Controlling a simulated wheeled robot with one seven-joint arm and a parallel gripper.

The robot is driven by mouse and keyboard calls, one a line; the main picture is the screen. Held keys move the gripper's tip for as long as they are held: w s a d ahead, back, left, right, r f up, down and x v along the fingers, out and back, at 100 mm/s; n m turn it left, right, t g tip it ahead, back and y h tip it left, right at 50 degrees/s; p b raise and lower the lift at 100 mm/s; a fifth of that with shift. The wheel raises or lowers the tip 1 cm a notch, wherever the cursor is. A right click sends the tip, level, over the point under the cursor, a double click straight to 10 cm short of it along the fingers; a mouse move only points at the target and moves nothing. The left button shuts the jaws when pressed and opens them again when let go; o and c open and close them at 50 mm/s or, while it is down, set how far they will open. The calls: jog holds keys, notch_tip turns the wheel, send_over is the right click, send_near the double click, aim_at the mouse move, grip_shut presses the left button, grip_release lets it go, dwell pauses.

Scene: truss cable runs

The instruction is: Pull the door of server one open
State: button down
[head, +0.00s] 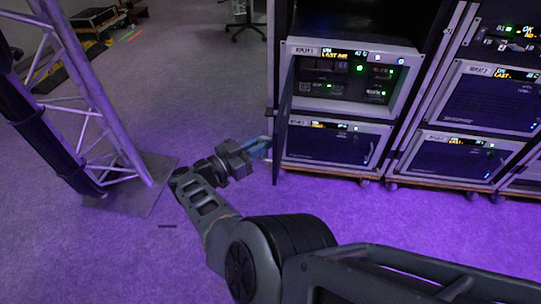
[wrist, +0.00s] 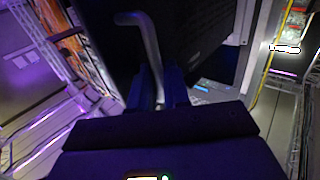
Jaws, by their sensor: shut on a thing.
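The dark door (head: 279,110) stands swung out at the left side of the left rack and shows almost edge-on in the head view. The rack front beside it is uncovered, with lit units inside. My gripper (head: 262,147) is at the outer face of the door, low down. In the wrist view its blue fingers (wrist: 160,88) are shut on the bent metal door handle (wrist: 146,38), whose upper part sticks out above them. The dark door panel also fills the upper middle of the wrist view (wrist: 195,35). The lower end of the handle is hidden by the gripper.
A second rack (head: 470,105) stands to the right, on the same kind of wheeled base. A metal truss tower (head: 95,90) on a flat base plate (head: 135,190) stands to the left of my arm. Carpet between truss and door is free. A chair base (head: 247,22) is behind.

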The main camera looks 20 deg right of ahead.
jog(key=shift+w+a+r+b, duration=0.15)
jog(key=shift+w+a+b, duration=1.5)
jog(key=shift+b, duration=1.2)
jog(key=shift+d, duration=0.1)
jog(key=c, duration=1.4)
grip_release()
jog(key=shift+o, duration=0.2)
jog(key=b+v, duration=0.2)
jog(key=v, duration=0.6)
